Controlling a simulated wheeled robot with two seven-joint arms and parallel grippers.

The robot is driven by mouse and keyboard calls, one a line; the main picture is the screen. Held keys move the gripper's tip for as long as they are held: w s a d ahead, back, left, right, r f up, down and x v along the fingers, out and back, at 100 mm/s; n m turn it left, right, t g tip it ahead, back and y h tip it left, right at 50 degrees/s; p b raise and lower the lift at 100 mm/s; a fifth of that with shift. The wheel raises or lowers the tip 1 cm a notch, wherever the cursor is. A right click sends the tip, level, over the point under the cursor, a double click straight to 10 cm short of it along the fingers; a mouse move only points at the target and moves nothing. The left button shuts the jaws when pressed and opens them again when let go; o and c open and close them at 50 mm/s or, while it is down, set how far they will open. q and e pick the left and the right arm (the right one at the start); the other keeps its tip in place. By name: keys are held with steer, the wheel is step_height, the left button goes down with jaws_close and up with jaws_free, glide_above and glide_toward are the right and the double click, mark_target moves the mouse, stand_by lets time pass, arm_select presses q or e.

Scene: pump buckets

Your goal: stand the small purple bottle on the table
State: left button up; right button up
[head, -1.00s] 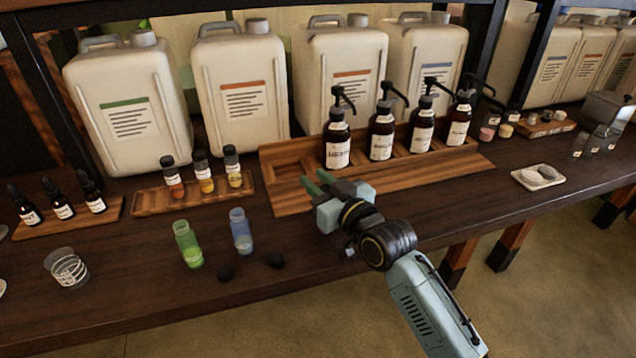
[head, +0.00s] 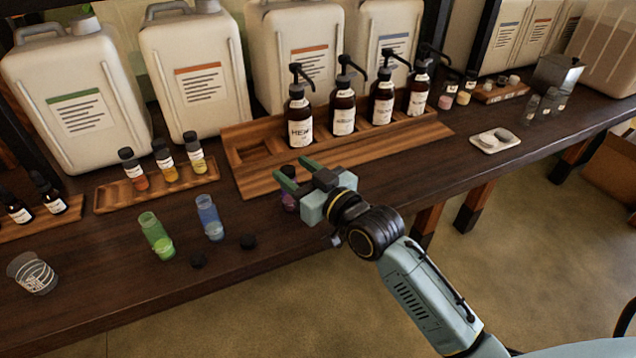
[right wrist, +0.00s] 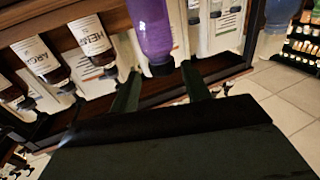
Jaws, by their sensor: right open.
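The small purple bottle (head: 289,201) is upright, cap up, just in front of the wooden pump-bottle rack, and appears to stand on the dark table (head: 340,240). A finger of my right gripper hides its middle in the head view. The right wrist view is upside down; there the purple bottle (right wrist: 153,28) shows with its black cap, just beyond and between the fingertips, its base out of frame. My right gripper (head: 298,174) is open, its fingers apart, and reaches toward the bottle from the front right. My left gripper is not in view.
Green (head: 157,238) and blue (head: 209,220) open bottles stand left of the purple one, with two black caps (head: 248,242) nearby. The wooden rack (head: 255,182) with pump bottles lies behind. A clear beaker (head: 33,273) is at far left.

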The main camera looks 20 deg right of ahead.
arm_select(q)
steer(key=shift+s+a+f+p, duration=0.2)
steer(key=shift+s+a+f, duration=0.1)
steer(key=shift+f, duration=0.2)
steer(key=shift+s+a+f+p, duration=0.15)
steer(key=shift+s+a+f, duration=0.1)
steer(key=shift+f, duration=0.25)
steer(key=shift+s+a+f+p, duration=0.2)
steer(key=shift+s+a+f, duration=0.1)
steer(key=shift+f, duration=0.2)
arm_select(e)
steer(key=v, duration=0.7)
steer(key=shift+s, duration=0.3)
